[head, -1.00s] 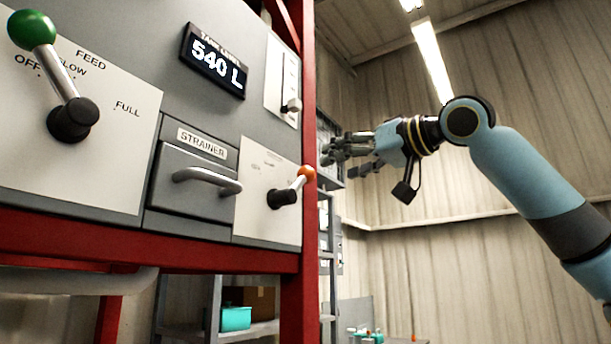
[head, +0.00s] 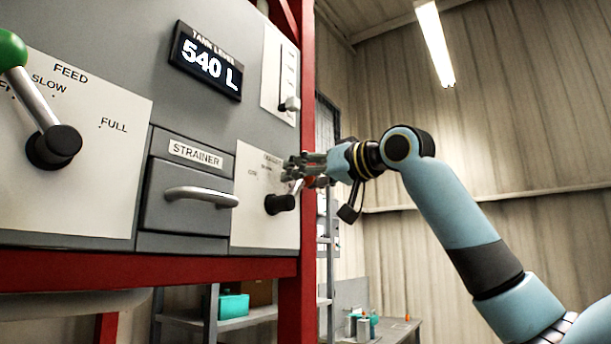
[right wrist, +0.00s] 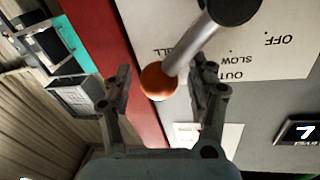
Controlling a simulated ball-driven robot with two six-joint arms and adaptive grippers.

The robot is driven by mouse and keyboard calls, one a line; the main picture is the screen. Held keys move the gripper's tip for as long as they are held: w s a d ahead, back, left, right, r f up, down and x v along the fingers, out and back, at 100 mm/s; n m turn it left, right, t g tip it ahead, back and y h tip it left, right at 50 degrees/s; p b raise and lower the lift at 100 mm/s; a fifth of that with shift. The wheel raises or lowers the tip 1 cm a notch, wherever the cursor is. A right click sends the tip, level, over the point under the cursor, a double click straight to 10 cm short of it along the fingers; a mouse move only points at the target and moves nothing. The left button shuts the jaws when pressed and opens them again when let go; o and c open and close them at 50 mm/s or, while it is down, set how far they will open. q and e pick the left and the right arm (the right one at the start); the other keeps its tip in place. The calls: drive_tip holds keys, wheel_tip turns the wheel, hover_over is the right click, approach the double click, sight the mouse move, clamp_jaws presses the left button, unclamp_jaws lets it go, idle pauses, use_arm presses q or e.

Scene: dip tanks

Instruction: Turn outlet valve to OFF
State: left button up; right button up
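The outlet valve is a lever with a dark hub (head: 279,203) on a white plate (head: 262,228) at the panel's right side. In the right wrist view its orange knob (right wrist: 158,82) and silver rod (right wrist: 188,52) show, with the plate's labels upside down; the knob points toward the FULL side. My right gripper (head: 290,168) is at the lever and covers most of the knob in the head view. In the right wrist view its fingers (right wrist: 160,92) are open, one on each side of the knob, with gaps visible. My left gripper is not in view.
The feed lever with a green knob (head: 10,50) is at the far left. A STRAINER drawer (head: 185,205) with a handle sits beside the outlet plate. A slider (head: 290,104) is above it. The red frame post (head: 297,300) stands close by the right gripper.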

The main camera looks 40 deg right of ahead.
clamp_jaws()
drive_tip(key=shift+a, duration=0.1)
drive_tip(key=shift+f, duration=0.1)
idle(0.3)
